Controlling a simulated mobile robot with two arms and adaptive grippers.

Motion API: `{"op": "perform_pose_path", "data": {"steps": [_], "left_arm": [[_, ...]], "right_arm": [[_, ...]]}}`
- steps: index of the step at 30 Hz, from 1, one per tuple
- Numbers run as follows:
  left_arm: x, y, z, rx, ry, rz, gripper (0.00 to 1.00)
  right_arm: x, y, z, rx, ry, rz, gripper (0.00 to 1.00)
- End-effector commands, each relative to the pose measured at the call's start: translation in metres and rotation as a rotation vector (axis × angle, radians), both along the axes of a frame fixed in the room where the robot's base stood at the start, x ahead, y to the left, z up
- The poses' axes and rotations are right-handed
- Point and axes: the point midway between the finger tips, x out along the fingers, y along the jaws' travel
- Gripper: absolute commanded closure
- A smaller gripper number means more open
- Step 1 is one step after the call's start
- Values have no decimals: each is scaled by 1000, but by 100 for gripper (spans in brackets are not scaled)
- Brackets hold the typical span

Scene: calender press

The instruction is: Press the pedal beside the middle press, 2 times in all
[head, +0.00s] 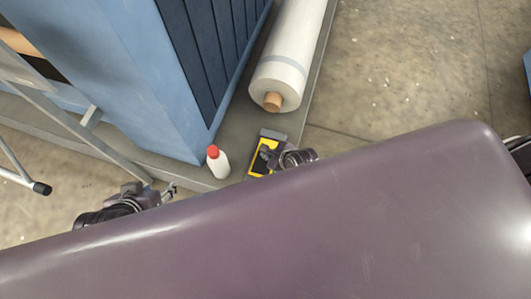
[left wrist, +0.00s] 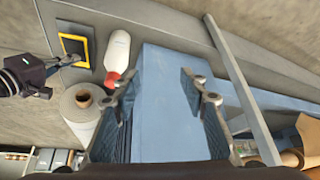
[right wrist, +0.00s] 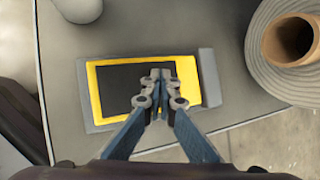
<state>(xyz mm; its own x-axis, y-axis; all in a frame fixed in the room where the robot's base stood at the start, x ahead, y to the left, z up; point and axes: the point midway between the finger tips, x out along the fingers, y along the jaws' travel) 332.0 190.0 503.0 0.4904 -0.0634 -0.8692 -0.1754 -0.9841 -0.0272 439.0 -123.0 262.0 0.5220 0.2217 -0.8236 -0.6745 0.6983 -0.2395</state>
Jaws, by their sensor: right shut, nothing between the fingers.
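The pedal is a black pad in a yellow frame on a grey base. It lies on the grey plinth in the head view (head: 258,166), the left wrist view (left wrist: 75,48) and the right wrist view (right wrist: 112,78). My right gripper (right wrist: 161,76) is shut and empty, its tips over the right part of the black pad; I cannot tell whether they touch it. In the head view my right gripper (head: 267,154) covers part of the pedal. My left gripper (left wrist: 162,88) is open and empty in front of the blue press housing (left wrist: 165,125).
A white bottle with a red cap (head: 217,162) stands on the plinth just left of the pedal. A large white roll (head: 290,55) lies behind the pedal. The blue press (head: 165,70) rises at the left, near a grey metal frame (head: 75,125). Bare floor (head: 420,70) is at the right.

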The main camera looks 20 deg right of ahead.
Motion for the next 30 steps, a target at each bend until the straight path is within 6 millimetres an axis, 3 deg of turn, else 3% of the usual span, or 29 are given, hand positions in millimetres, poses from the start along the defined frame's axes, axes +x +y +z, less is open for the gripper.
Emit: {"op": "perform_pose_path", "data": {"steps": [26, 30], "left_arm": [[-51, 15, -6, 42, 200, 16, 60], [-48, 14, -11, 43, 212, 16, 60]], "right_arm": [[2, -2, 11, 0, 3, 0, 100], [4, -3, 22, 1, 3, -1, 100]]}}
